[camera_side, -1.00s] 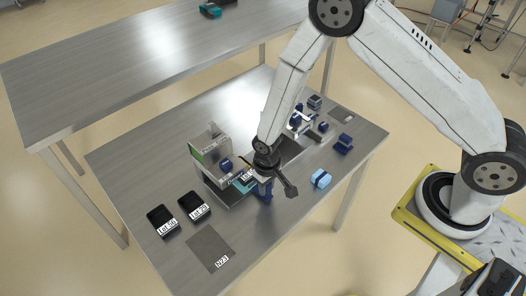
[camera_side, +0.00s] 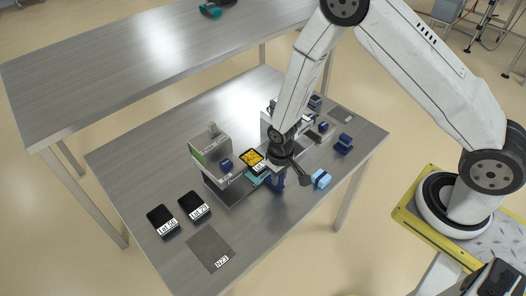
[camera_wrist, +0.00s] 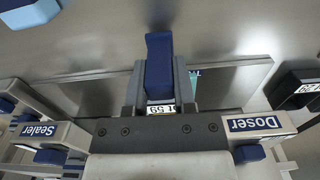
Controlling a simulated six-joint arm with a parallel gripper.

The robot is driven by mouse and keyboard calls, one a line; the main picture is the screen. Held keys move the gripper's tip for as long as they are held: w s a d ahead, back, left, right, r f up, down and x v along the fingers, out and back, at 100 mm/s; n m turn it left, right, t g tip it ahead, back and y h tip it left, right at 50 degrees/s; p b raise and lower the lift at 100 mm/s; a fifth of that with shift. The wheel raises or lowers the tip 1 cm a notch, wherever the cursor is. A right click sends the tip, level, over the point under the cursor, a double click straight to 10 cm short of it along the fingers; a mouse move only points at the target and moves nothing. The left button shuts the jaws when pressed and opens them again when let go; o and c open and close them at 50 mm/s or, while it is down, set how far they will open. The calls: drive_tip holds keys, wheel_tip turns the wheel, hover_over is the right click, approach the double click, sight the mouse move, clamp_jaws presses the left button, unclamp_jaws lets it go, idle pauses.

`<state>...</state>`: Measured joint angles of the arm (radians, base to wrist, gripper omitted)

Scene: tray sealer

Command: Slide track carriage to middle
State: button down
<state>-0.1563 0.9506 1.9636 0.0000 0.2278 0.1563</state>
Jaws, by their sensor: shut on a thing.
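The track carriage shows as a teal edge (camera_side: 258,180) with a blue upright handle (camera_side: 278,182) at its front. A black tray (camera_side: 252,158) labelled Lot 59, with yellow contents, sits on it. My gripper (camera_side: 276,174) is shut on the blue handle. In the wrist view the handle (camera_wrist: 158,65) stands between my two grey fingers (camera_wrist: 158,92), with the Lot 59 label behind. The carriage is just right of the doser (camera_side: 212,148), on the track (camera_side: 232,192). My arm hides much of the sealer (camera_side: 266,117) and the track's right part.
Trays labelled Lot 56 (camera_side: 162,218) and Lot 79 (camera_side: 195,206) stand at the front left, beside a grey mat (camera_side: 208,248) marked N23. A light blue block (camera_side: 320,179) lies right of my gripper. A dark blue object (camera_side: 344,144) stands farther right.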

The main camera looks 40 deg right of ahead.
drive_tip(key=shift+d, duration=1.95)
drive_tip(key=shift+c, duration=2.4)
unclamp_jaws()
wheel_tip(320, 180, up, 7)
